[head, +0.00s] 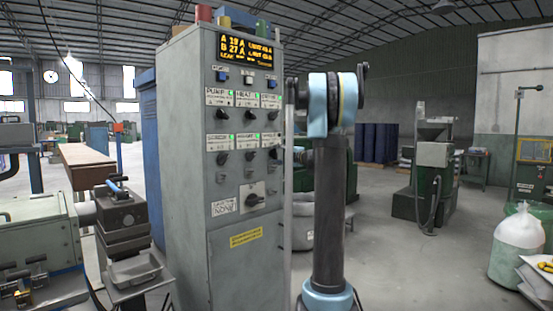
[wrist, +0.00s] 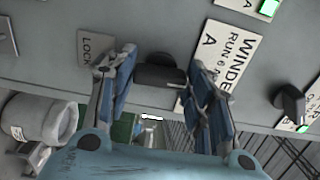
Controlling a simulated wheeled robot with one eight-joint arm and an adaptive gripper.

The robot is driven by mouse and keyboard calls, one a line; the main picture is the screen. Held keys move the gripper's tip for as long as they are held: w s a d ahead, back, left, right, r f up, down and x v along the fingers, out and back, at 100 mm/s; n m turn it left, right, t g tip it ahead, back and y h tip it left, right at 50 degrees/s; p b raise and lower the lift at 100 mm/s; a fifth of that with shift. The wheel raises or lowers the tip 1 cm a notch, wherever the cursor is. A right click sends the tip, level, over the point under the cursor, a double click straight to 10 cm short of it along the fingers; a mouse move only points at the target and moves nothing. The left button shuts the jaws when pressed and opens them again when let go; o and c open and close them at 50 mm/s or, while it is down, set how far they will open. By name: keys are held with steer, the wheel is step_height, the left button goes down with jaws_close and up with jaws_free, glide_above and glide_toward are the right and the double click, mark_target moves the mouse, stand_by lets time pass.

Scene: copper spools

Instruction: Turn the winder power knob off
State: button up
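In the wrist view a black knob (wrist: 160,76) stands out from a grey panel, beside the foot of a white label (wrist: 222,65) reading "WINDE…", "RUN 6" and "A". My gripper (wrist: 160,62) is open. Its two blue fingers are on either side of this knob, and I cannot tell whether they touch it. In the head view the grey cabinet (head: 185,150) carries rows of black knobs with white labels and green lights. The gripper itself does not show there.
A second knob (wrist: 288,103) sits right of the fingers. A "LOCK" label (wrist: 93,50) is left of them. The cabinet's lit display (head: 247,50) shows A and B readings. A machine with a tray (head: 133,268) stands left of the cabinet.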

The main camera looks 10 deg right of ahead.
steer(key=o, duration=0.4)
steer(key=shift+f, duration=0.2)
steer(key=shift+r, duration=0.1)
steer(key=v, duration=1.2)
steer(key=s+a+f+n+g+h, duration=0.1)
steer(key=s+a+f+n+g, duration=0.15)
steer(key=s+a+f, duration=0.4)
steer(key=s+a+f+n+g+h, duration=0.1)
steer(key=s+a+f+n+g, duration=0.2)
steer(key=s, duration=0.6)
steer(key=s+a+f+n+g+h, duration=0.1)
steer(key=s+a+f+g, duration=0.2)
steer(key=s+a+f, duration=0.3)
steer(key=s+d+f+n+g+h, duration=0.1)
steer(key=s+d+f+h, duration=0.1)
steer(key=s+f, duration=0.4)
steer(key=s+d+f+n+g+h, duration=0.1)
steer(key=s+d+f+n+h, duration=0.1)
steer(key=s+f, duration=0.5)
steer(key=s+d+f+n+g+h, duration=0.1)
steer(key=s+f, duration=0.5)
steer(key=s, duration=0.6)
steer(key=shift+s+d+f+n+g+h, duration=0.15)
steer(key=shift+d+g+h, duration=0.1)
steer(key=shift+d+h, duration=0.5)
steer(key=shift+s+d+f+n+g+h, duration=0.1)
steer(key=shift+s+d+g+h, duration=0.1)
steer(key=shift+d+h, duration=0.55)
